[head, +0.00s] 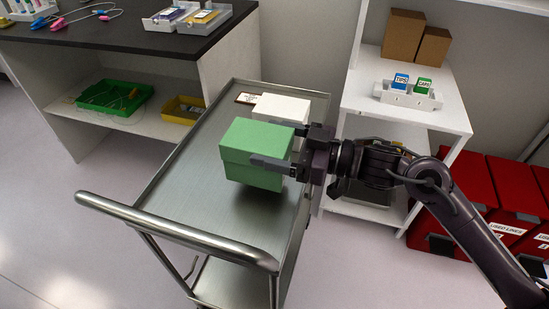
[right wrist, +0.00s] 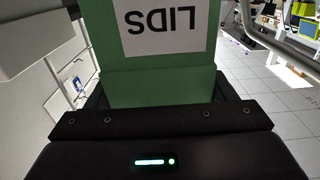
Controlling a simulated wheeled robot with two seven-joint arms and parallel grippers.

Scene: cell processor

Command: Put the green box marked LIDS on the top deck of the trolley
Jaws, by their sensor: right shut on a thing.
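The green box (head: 252,142) is in the head view, over the top deck of the steel trolley (head: 186,180). Its white label reads LIDS, upside down, in the right wrist view, where the box (right wrist: 150,88) fills the space between the fingers. My right gripper (head: 277,150) reaches in from the right and is shut on the box, one finger along its near side. The box looks level. A dark shadow lies under it, and I cannot tell whether its bottom touches the deck. My left gripper is not in view.
A white box (head: 281,108) and a small dark-framed sign (head: 246,98) are at the deck's far end, the white box close behind the green one. The trolley's handle (head: 175,231) is at the near end. A white shelf (head: 456,118) and red bins (head: 486,190) stand at right.

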